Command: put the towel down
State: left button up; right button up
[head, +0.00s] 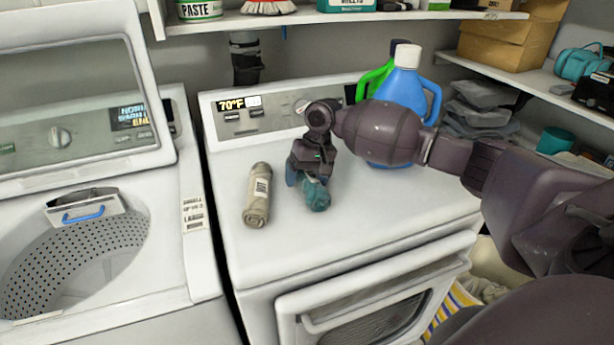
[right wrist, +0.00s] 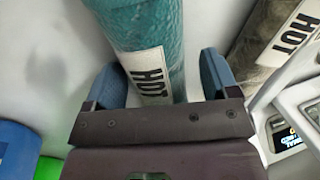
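A teal rolled towel (head: 316,196) with a white label lies on the dryer top (head: 365,215). In the right wrist view the teal towel (right wrist: 150,35) runs between my right gripper's blue fingers, its label reading HOT. My right gripper (head: 308,181) is down at the towel from above. In the right wrist view the right gripper (right wrist: 165,85) looks open, with a gap between the towel and the right-hand finger. The gripper hides part of the towel in the head view. My left gripper is not in view.
A beige rolled towel (head: 257,196) lies just left of the teal one. A blue bottle (head: 402,90) and a green bottle (head: 374,76) stand at the back of the dryer. An open washer (head: 95,245) is at the left. The dryer's front top is clear.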

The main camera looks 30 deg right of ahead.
jog(key=shift+o, duration=0.6)
jog(key=shift+r, duration=0.25)
jog(key=p+v, duration=0.1)
jog(key=v, duration=1)
jog(key=shift+d+r, duration=0.15)
jog(key=shift+r, duration=0.2)
